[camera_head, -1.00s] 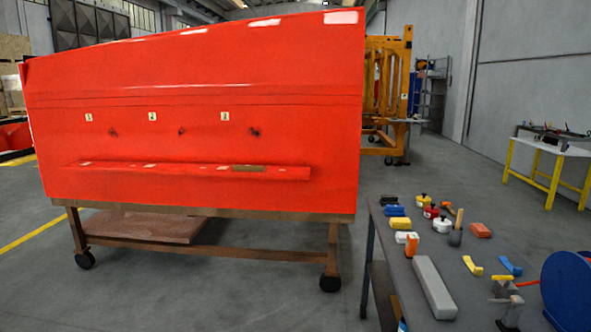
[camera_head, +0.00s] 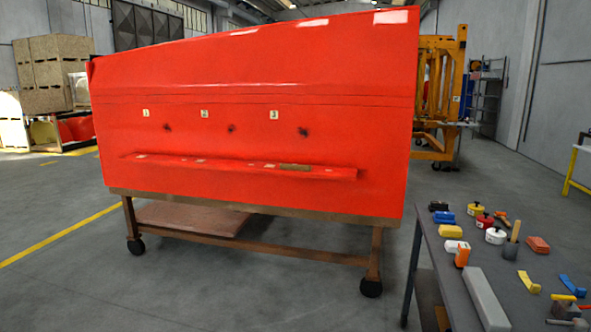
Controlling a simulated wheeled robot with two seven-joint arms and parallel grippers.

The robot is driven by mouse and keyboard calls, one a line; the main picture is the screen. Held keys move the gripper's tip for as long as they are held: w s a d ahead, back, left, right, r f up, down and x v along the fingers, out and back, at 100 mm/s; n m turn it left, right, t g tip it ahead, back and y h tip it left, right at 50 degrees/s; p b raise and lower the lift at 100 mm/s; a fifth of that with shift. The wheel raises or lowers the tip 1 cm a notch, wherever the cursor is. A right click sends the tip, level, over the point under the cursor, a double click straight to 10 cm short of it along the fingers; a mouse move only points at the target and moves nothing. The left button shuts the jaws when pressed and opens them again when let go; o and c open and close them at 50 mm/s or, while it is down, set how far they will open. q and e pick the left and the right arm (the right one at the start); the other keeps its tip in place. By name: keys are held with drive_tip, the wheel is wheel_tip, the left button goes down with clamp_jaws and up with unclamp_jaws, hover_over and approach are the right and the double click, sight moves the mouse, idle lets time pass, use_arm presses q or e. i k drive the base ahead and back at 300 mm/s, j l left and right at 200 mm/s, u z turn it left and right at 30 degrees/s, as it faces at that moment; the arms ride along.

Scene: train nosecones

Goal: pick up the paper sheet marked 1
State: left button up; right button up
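Three small pale paper sheets are on the red nosecone's front face, above dark spots. The left one (camera_head: 145,113) seems to bear a 1, but the mark is tiny. The middle sheet (camera_head: 204,113) and the right sheet (camera_head: 274,114) bear other small marks. The red nosecone (camera_head: 240,135) has a narrow ledge below them, with several small pale pieces and a brownish strip (camera_head: 295,167) on it. Neither of my grippers is in view.
The nosecone rests on a brown wheeled frame (camera_head: 260,251). A grey table (camera_head: 440,264) with tools, pots and blocks stands at the lower right. An orange frame (camera_head: 440,90) stands behind at right. Open grey floor lies in front and at left.

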sight(282, 165)
drive_tip(key=i+j, duration=0.2)
drive_tip(key=i, duration=0.15)
drive_tip(key=i+j, duration=0.15)
drive_tip(key=i, duration=0.2)
drive_tip(key=i+j, duration=0.2)
drive_tip(key=i, duration=0.15)
drive_tip(key=i+z, duration=0.35)
drive_tip(key=i, duration=1.35)
